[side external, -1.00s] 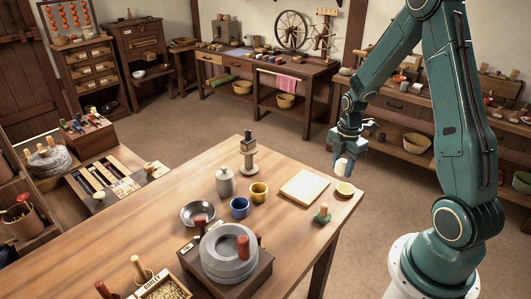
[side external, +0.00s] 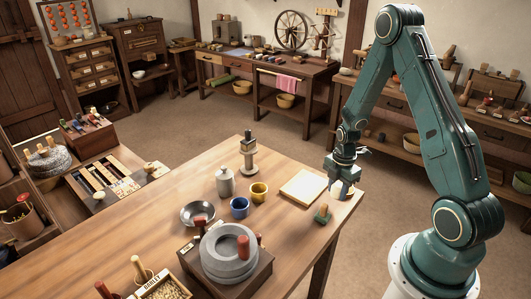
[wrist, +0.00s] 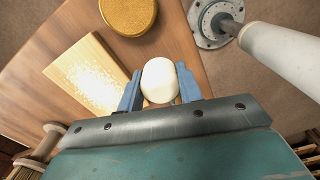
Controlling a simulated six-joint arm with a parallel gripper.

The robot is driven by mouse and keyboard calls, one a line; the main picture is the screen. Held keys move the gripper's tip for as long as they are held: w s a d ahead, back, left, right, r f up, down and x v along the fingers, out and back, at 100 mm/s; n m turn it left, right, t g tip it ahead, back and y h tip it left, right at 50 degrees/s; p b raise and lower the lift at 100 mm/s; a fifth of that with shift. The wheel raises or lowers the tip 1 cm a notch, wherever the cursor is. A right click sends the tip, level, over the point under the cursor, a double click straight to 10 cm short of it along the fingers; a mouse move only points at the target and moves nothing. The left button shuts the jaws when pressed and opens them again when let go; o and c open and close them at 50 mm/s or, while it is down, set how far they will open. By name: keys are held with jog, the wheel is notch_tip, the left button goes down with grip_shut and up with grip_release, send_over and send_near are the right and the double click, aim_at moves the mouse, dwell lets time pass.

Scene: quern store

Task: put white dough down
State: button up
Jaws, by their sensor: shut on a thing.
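My gripper (side external: 343,192) is low at the right end of the wooden table (side external: 185,222), to the right of the pale board (side external: 302,188). In the wrist view its blue fingers are shut on the white dough (wrist: 160,81), a smooth whitish lump, one finger on each side. The dough appears over bare wood beside the board, which shows floury in that view (wrist: 91,73). I cannot tell whether the dough touches the table. In the side view the fingers mostly hide it.
A round golden-yellow piece (wrist: 128,14) lies close by in the wrist view. Yellow (side external: 259,192) and blue (side external: 240,207) cups and a stone quern (side external: 228,253) stand farther left. The table edge is near.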

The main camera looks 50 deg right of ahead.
aim_at(336, 196)
jog(key=shift+f, duration=1.75)
jog(key=shift+f, duration=0.15)
jog(key=o, duration=1)
jog(key=shift+r, duration=6.2)
